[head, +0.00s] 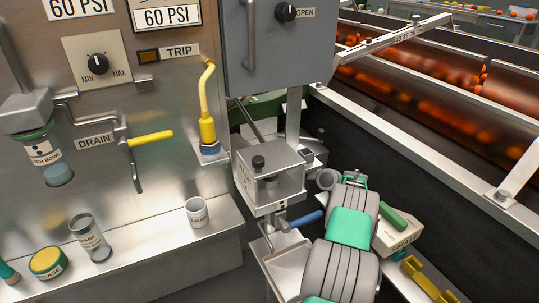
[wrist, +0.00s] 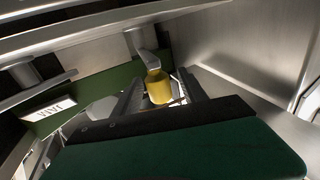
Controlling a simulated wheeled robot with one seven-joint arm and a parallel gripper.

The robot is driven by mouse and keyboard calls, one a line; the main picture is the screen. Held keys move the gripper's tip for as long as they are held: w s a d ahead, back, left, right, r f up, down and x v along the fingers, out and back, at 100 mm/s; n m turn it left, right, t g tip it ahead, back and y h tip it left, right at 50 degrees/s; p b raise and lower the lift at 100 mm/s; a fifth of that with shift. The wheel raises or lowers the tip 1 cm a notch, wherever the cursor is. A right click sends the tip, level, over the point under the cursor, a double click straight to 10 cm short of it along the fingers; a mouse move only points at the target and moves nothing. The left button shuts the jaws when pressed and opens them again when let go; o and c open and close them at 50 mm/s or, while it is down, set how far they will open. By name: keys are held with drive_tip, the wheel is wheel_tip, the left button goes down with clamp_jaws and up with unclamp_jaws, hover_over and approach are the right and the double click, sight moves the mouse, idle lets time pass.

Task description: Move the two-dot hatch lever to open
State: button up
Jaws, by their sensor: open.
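In the wrist view a lever with a yellow grip (wrist: 158,88) hangs from a grey metal arm, in front of a green panel (wrist: 118,82). I see no dots on it, so I cannot tell whether it is the two-dot hatch lever. My gripper (wrist: 160,84) is open, its two dark fingers pointing toward the yellow grip, which shows between them. Whether they touch it is unclear. In the head view my grey and green arm reaches up from the bottom right, and the fingers cannot be made out. The yellow grip of the wrist view cannot be surely matched there.
The head view also shows a yellow drain lever (head: 150,138), an upright yellow handle (head: 206,100) and a blue-gripped lever (head: 305,218). A grey cabinet (head: 268,50) hangs above. A jar (head: 90,238) and cup (head: 197,212) stand on the left ledge.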

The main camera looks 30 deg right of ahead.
drive_tip(key=b+v, duration=0.1)
drive_tip(key=v, duration=0.6)
drive_tip(key=shift+s, duration=0.4)
drive_tip(key=shift+d, duration=0.1)
